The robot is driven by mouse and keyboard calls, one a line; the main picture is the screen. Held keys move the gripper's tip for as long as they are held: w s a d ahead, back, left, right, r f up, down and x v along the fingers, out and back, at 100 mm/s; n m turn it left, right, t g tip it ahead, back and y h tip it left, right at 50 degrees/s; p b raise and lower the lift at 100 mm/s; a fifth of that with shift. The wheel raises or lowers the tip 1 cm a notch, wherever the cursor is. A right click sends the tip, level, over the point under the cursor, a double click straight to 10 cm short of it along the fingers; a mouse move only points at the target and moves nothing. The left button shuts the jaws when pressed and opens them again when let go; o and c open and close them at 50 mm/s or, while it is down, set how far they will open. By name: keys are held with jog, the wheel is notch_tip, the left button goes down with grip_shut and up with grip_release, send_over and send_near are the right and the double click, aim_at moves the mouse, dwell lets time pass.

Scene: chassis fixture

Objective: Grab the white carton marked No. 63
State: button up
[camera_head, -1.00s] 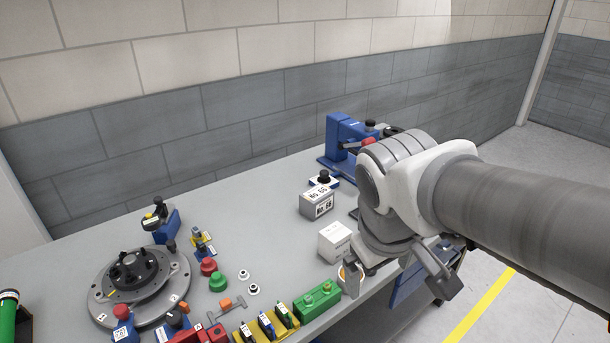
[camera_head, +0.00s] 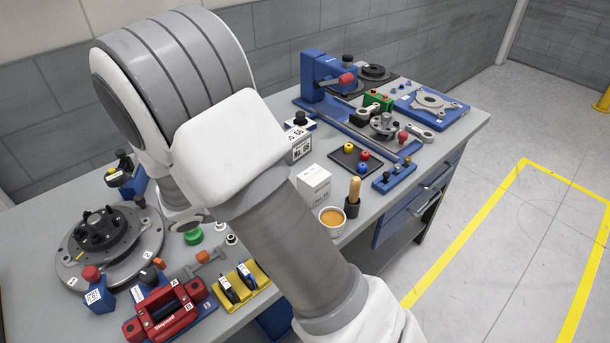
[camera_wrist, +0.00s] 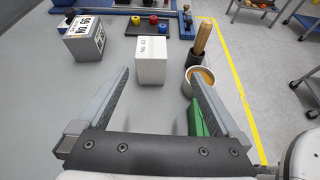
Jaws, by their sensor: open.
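The white carton (camera_head: 314,186) stands upright on the grey bench, with small print on its front that is hard to read. In the wrist view the white carton (camera_wrist: 151,66) is ahead of my gripper (camera_wrist: 159,74), roughly centred between the open fingers and beyond their tips. The fingers hold nothing and do not appear to touch the carton. In the head view my arm covers the left-middle of the bench and my fingers are hidden behind it.
A grey-and-white box marked No. 66 (camera_wrist: 85,40) stands left of the carton. A cup with orange-brown contents (camera_head: 332,219) and a wooden-handled tool in a dark holder (camera_head: 353,194) stand close on its right. A black tray (camera_head: 355,157) lies behind. A green block (camera_wrist: 196,120) is by my right finger.

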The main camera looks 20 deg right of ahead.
send_near(321, 178)
jog(key=shift+n+t, duration=0.3)
jog(key=shift+n, duration=0.1)
jog(key=w+d+f, duration=0.2)
jog(key=d+f, duration=0.1)
jog(key=w+d+f, duration=0.1)
jog(key=w+d, duration=0.1)
jog(key=shift+d+f, duration=0.15)
jog(key=shift+f, duration=0.15)
jog(key=shift+f+x, duration=0.15)
jog(key=shift+x, duration=1.35)
jog(key=shift+f+x, duration=0.15)
jog(key=shift+x, duration=1.3)
jog(key=shift+a, duration=0.2)
jog(key=shift+c, duration=0.3)
jog(key=shift+r, duration=0.1)
grip_shut()
